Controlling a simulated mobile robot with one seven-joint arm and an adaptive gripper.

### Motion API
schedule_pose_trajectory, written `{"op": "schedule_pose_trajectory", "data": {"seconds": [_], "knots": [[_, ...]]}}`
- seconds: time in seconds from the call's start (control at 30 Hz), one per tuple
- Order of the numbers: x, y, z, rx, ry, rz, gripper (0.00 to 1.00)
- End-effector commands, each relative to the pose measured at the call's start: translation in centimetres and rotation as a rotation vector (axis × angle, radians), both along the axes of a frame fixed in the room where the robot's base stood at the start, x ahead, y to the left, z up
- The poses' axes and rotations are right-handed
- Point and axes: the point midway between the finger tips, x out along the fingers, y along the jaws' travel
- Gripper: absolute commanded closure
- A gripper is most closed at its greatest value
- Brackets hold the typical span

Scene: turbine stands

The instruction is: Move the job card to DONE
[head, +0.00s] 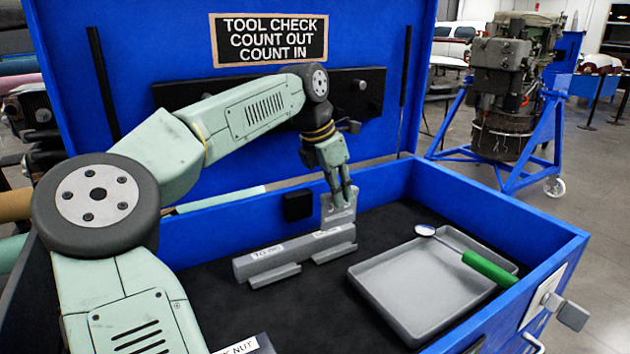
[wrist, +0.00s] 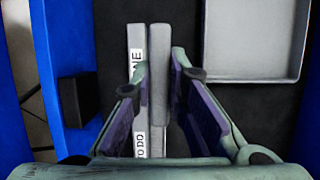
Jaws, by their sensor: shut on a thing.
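The job card (head: 341,214) is a small grey plate, roughly upright in the head view. My gripper (head: 343,192) is shut on its upper part. The card is at the right end of the grey rack (head: 290,254), by the DONE label (head: 327,233). The TO DO label (head: 268,252) is on the rack's left end. I cannot tell whether the card's lower edge touches the rack.
A grey tray (head: 372,285) lies to the right, with a green-handled mirror (head: 488,267) across its far edge. Blue box walls (head: 490,201) surround the dark floor. A black block (head: 297,205) is on the back wall. Dark floor between rack and tray is clear.

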Motion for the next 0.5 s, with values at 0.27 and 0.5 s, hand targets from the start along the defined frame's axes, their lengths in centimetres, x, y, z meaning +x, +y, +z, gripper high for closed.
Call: {"op": "schedule_pose_trajectory", "data": {"seconds": [0.27, 0.5], "knots": [[-0.1, 0.6, -0.9, 0.001, 0.000, 0.005, 1.00], [-0.1, 0.6, -2.9, 0.001, 0.000, 0.007, 1.00]]}}
